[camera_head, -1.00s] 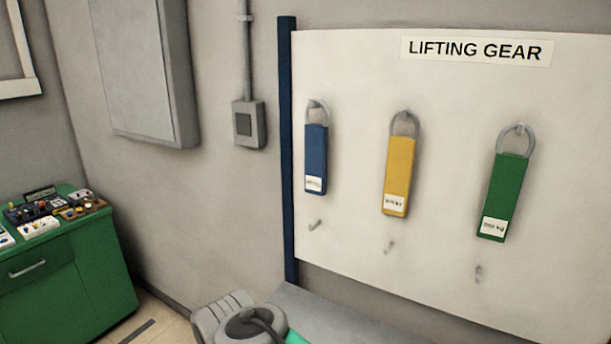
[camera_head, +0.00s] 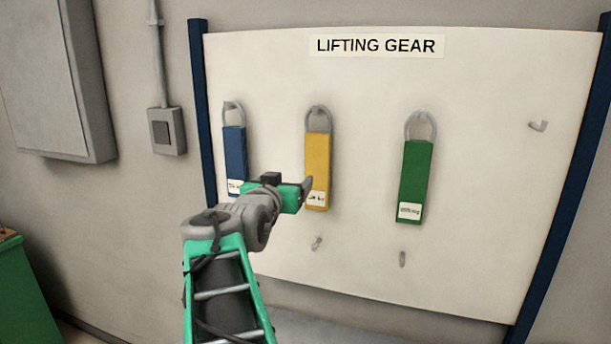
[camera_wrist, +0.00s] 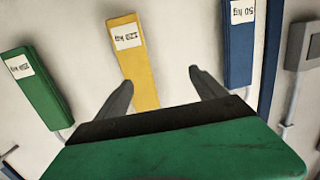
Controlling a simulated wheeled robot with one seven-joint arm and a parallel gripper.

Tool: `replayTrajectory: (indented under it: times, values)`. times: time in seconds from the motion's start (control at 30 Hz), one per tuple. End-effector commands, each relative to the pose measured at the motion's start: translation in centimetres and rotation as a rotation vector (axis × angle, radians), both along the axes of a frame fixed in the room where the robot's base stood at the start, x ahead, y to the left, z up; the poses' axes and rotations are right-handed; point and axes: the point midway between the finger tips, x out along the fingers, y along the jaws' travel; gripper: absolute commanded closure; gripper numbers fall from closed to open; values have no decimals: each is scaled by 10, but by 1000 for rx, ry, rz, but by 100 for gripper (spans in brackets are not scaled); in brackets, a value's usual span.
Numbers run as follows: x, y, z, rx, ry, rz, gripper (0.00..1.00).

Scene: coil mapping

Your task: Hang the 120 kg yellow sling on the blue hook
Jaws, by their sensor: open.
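The yellow sling (camera_head: 318,160) hangs by its grey loop from an upper hook on the white board, between the blue and green slings. It also shows in the upside-down wrist view (camera_wrist: 138,70), where its label reads 120 kg. My gripper (camera_head: 307,184) is in front of its lower end. In the wrist view my gripper (camera_wrist: 160,80) is open and empty, with the sling left of centre between the fingers; I cannot tell the gap. The visible hooks all look grey; I cannot pick out a blue one.
The blue sling (camera_head: 235,155), labelled 50 kg in the wrist view, hangs at left, partly hidden by my arm. The green sling (camera_head: 414,180) hangs at right. An upper-right hook (camera_head: 538,125) and lower hooks (camera_head: 316,243) (camera_head: 402,259) are empty. Blue posts (camera_head: 563,215) edge the board.

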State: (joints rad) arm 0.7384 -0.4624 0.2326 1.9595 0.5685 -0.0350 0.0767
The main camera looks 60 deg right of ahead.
Motion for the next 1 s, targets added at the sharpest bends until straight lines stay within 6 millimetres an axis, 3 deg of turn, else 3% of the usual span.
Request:
replayTrajectory:
  times: [0.03, 0.1, 0.2, 0.6, 0.93, 1.0]
  values:
    - [-17, -12, 10, -39, -13, -49, 20]
    - [-32, -21, 22, -77, -24, -90, 20]
    - [-39, -30, 29, -97, -28, -111, 20]
    - [-28, -93, 30, -95, -28, -108, 20]
    - [-26, -101, 28, -96, -29, -104, 20]
    - [-26, -101, 28, -96, -29, -104, 24]
